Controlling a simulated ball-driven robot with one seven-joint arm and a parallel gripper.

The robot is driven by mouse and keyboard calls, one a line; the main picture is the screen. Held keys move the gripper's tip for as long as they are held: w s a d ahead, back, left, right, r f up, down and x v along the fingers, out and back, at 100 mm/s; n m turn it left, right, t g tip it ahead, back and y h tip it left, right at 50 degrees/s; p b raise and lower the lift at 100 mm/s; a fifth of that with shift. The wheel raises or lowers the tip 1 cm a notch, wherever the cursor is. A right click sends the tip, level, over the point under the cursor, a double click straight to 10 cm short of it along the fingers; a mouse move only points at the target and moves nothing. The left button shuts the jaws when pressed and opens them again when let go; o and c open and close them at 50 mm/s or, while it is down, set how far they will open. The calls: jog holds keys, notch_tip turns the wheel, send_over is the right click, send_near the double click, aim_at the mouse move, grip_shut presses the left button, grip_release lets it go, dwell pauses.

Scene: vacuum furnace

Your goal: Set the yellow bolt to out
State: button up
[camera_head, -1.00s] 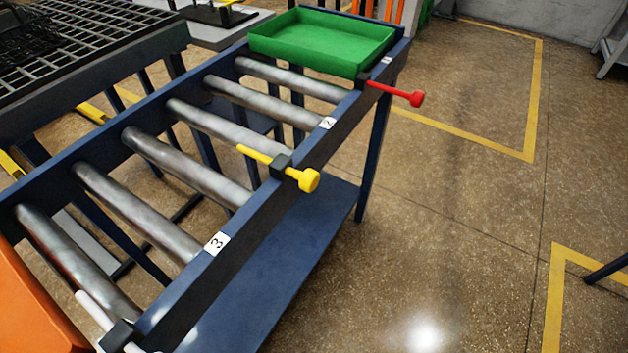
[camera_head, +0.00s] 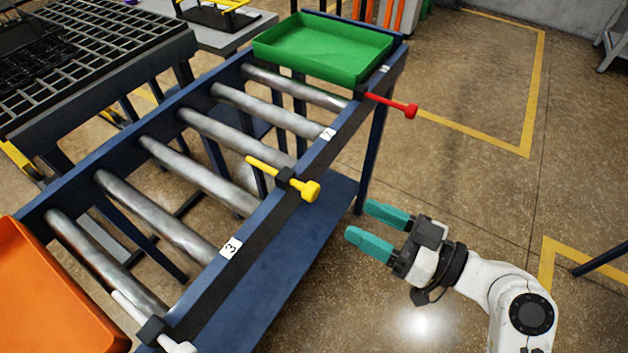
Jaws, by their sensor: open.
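The yellow bolt (camera_head: 303,189) runs through a black holder on the near rail of the blue roller conveyor (camera_head: 262,228). Its round knob sits close against the holder on the outer side, and its rod reaches inward over the rollers. My gripper (camera_head: 366,224), with teal fingers, is at the lower right, over the floor beside the conveyor. Its fingers point left and are apart, with nothing between them. It is to the right of and below the yellow knob in the picture, and apart from it.
A red bolt (camera_head: 405,109) sticks farther out of the rail near the green tray (camera_head: 325,50). A white bolt (camera_head: 150,325) is at the near end by the orange bin (camera_head: 48,300). A blue lower shelf (camera_head: 290,255) lies under the rail.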

aim_at(316, 194)
jog(key=x, duration=0.3)
jog(key=p+x, duration=0.1)
jog(key=x, duration=0.3)
jog(key=r+x, duration=0.1)
jog(key=x, duration=0.3)
jog(key=shift+r+p, duration=0.1)
jog(key=shift+p, duration=0.3)
grip_shut()
